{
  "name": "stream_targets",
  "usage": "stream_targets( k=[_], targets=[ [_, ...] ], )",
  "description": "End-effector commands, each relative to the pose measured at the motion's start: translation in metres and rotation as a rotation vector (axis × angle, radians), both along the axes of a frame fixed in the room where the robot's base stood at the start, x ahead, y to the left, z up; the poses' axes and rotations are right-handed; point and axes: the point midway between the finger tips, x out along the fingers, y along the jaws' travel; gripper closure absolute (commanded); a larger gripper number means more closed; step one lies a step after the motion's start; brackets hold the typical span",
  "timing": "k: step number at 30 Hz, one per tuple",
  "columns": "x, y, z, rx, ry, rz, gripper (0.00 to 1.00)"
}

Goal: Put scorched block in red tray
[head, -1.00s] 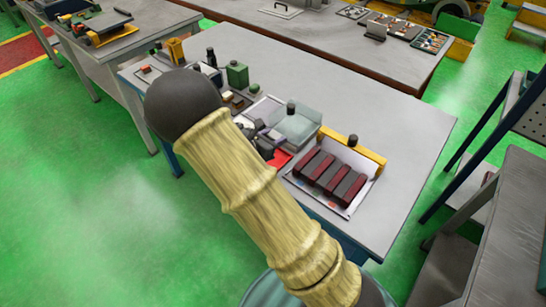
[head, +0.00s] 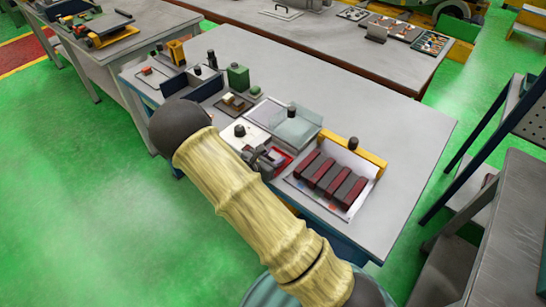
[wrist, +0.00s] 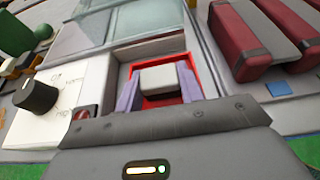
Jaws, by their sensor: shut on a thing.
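A pale grey block (wrist: 166,80) is between the two purplish fingers of my gripper (wrist: 158,90) in the wrist view. The fingers are shut on its left and right sides. No scorch mark is clear on the faces I see. The red tray (wrist: 193,66) shows around and behind the block, which is over or inside it; I cannot tell whether it touches the floor. In the head view my gripper (head: 262,158) is low at the red tray (head: 285,163), and the block is not clearly visible there.
A white box with a black knob (wrist: 37,97) stands just left of the tray. Dark red and grey bars (head: 331,180) lie on a white sheet to the right, by a yellow rail (head: 353,151). A clear panel (head: 297,127) is behind. The table's right side is clear.

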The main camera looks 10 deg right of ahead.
Motion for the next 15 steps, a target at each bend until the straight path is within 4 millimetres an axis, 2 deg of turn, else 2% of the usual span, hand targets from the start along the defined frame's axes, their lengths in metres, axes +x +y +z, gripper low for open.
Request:
stream_targets(
  k=[11,12,15],
  targets=[
    [0.0001,0.0011,-0.0043,-0.001,0.000,0.002,0.85],
    [0.0001,0.0013,-0.0028,-0.001,0.000,0.002,0.54],
    [0.0001,0.0014,-0.0027,-0.001,-0.001,0.003,0.53]
  ],
)
